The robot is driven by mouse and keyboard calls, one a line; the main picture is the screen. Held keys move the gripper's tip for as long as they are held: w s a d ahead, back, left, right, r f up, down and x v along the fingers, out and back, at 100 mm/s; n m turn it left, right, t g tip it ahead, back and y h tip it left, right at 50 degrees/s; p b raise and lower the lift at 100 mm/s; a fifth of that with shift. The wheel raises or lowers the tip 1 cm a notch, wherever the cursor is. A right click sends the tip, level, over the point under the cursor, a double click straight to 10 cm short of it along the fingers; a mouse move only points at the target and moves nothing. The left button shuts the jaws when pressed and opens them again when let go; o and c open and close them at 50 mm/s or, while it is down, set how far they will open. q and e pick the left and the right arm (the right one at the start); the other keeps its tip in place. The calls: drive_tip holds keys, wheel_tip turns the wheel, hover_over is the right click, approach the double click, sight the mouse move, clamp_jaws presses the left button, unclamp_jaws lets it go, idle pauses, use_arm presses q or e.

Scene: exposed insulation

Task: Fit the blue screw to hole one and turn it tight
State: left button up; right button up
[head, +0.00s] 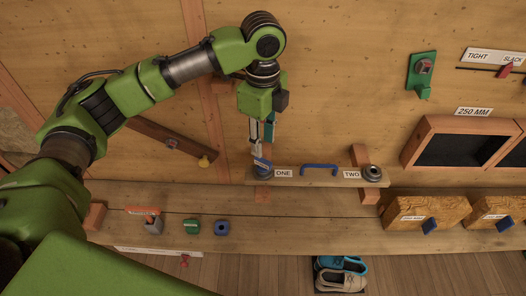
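The hole marked ONE is at the left end of a pale wooden bar (320,178), beside its ONE label (283,173). A blue piece, seemingly the blue screw (262,164), shows at this end. My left gripper (260,158) points down with its fingertips at the blue piece. The fingers look close together, but their grip and the seating of the piece are too small to tell. The hole itself is hidden. My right gripper is not in view.
A blue handle (319,167) stands mid-bar, and a round dark fitting (373,173) is by TWO. A green block (192,227), a blue block (222,228) and an orange-topped tool (150,218) stand on the ledge (300,235). Wooden boxes (428,212) stand right.

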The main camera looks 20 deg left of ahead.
sight(263, 160)
use_arm(q)
wheel_tip(263, 160, up, 5)
drive_tip(key=shift+r, duration=0.2)
idle(0.7)
